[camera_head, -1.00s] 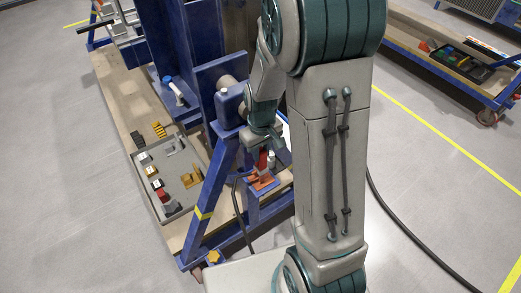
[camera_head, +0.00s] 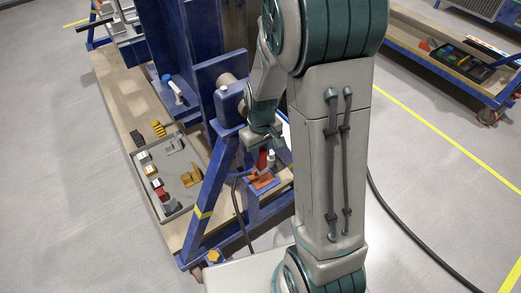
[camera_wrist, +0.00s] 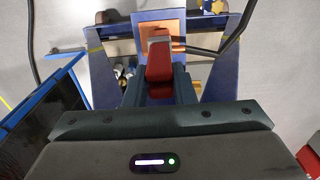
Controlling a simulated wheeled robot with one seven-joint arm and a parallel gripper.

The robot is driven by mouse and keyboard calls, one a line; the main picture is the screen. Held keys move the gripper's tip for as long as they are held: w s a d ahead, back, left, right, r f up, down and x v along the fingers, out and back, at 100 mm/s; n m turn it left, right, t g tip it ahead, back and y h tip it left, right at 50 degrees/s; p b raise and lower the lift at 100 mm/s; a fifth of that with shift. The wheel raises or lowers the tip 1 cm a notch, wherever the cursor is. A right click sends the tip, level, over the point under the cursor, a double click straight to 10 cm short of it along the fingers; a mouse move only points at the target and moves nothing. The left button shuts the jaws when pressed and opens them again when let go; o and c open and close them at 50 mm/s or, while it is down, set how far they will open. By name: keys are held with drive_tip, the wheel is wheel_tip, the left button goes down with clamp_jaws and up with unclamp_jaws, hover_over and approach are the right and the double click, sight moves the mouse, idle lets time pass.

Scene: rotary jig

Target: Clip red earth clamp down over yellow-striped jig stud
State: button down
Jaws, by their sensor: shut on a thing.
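My gripper (camera_wrist: 159,92) is shut on the red earth clamp (camera_wrist: 160,62), which sticks out beyond the fingers with a grey end. The clamp also shows in the head view (camera_head: 263,160), held over an orange-copper plate (camera_head: 263,182) on the blue jig frame. In the wrist view the clamp's far end overlaps the copper plate (camera_wrist: 176,27); I cannot tell whether they touch. No yellow-striped stud can be made out; the clamp and fingers may hide it.
A blue jig frame (camera_head: 206,205) with a yellow band on its leg stands close to my arm. A dark cable (camera_wrist: 238,32) runs beside the clamp. A grey tray (camera_head: 169,216) of small parts lies on the wooden deck at left.

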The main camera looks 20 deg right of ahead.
drive_tip(key=shift+f+b, duration=0.35)
drive_tip(key=shift+f, duration=0.1)
drive_tip(key=c, duration=1.1)
unclamp_jaws()
wheel_tip(320, 180, up, 14)
drive_tip(key=shift+f, duration=0.1)
drive_tip(key=shift+s, duration=0.15)
drive_tip(key=s+r+m+t, duration=0.1)
drive_tip(key=s, duration=0.3)
drive_tip(key=s+r+m+t, duration=0.1)
drive_tip(key=s, duration=0.4)
drive_tip(key=s+r+m+t, duration=0.1)
drive_tip(key=s, duration=0.3)
drive_tip(key=shift+s+a+r+m, duration=0.1)
drive_tip(key=shift+s+a+m, duration=0.05)
drive_tip(key=shift+s+m, duration=0.2)
